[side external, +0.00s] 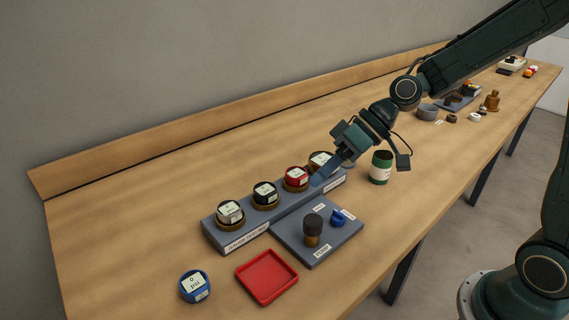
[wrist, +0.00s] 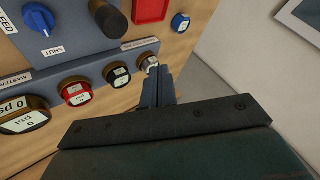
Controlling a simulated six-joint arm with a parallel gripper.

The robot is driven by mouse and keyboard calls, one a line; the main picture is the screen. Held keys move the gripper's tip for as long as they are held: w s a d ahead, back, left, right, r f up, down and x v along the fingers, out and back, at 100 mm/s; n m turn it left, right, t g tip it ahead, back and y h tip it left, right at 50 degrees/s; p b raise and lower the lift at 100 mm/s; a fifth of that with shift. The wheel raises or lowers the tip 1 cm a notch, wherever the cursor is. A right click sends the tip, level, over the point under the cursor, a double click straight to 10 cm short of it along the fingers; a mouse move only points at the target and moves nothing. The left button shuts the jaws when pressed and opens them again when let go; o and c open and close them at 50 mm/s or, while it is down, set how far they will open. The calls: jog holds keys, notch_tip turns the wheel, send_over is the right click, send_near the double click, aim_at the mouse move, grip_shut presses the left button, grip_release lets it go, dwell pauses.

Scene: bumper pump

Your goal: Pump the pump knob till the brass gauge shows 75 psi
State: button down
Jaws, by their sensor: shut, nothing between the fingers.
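The black pump knob (side external: 313,224) stands upright on a brass-coloured stem on a grey plate (side external: 290,241); it also shows in the wrist view (wrist: 110,18). The brass gauge (side external: 320,159) sits at the far right end of the grey gauge rail, partly behind my gripper. In the wrist view the brass gauge (wrist: 24,117) reads 0 psi. A blue knob (side external: 338,217) is beside the pump knob, with a label reading SHUT. My gripper (side external: 321,179) is shut and empty, above the rail and plate, apart from the pump knob.
Red (side external: 296,178), black (side external: 265,194) and white (side external: 230,213) gauges share the rail. A loose blue gauge (side external: 194,286) and a red tray (side external: 267,277) lie in front. A green can (side external: 381,167) stands right of the plate. Other items are farther back.

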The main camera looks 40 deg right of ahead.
aim_at(312, 221)
jog(key=shift+f, duration=3.75)
jog(key=shift+s+f, duration=0.1)
jog(key=shift+f, duration=1.4)
dwell(0.9)
jog(key=shift+r, duration=1.5)
jog(key=shift+r, duration=0.15)
